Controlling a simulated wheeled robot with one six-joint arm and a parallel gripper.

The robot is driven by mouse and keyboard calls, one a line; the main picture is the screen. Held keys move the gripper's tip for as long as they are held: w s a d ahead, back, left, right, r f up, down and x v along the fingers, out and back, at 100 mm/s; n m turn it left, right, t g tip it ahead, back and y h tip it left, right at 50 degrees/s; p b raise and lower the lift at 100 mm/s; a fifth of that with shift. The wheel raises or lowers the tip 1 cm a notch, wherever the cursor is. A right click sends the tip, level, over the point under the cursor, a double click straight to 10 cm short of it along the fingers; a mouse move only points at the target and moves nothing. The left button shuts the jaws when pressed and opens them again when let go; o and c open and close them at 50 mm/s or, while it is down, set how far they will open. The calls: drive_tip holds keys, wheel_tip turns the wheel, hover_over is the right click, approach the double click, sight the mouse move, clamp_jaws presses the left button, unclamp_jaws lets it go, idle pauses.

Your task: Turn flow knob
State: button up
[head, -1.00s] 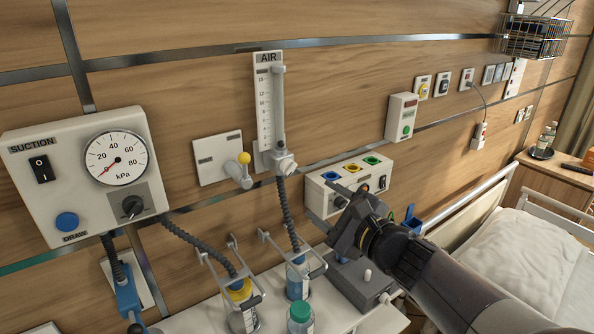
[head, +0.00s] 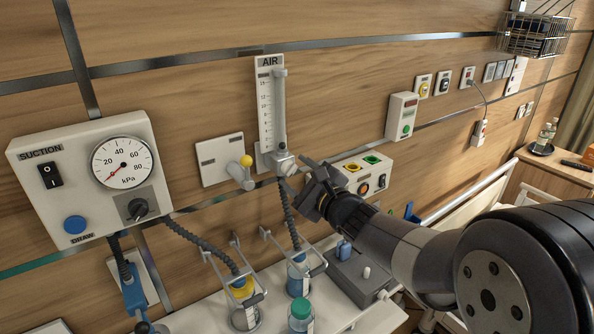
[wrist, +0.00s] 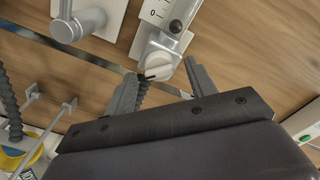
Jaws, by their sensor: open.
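The AIR flowmeter (head: 265,108) is a clear scaled tube on the wall, with a white flow knob (head: 284,163) at its lower end. In the wrist view the round slotted flow knob (wrist: 160,64) shows just ahead of my fingertips, between their lines. My gripper (head: 297,172) comes from the right with its fingertips close to the knob. In the wrist view my gripper (wrist: 163,83) is open, one grey finger on each side, and empty. I cannot tell whether a finger touches the knob.
A wall outlet with a yellow-tipped lever (head: 243,166) is left of the flowmeter. The suction panel (head: 85,175) with gauge is farther left. A ribbed hose (head: 287,215) hangs below the knob. A box with coloured sockets (head: 366,176) is on the right. Bottles (head: 301,316) stand below.

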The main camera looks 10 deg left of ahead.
drive_tip(key=shift+w+a, duration=0.15)
drive_tip(key=shift+c, duration=0.4)
drive_tip(key=c, duration=0.9)
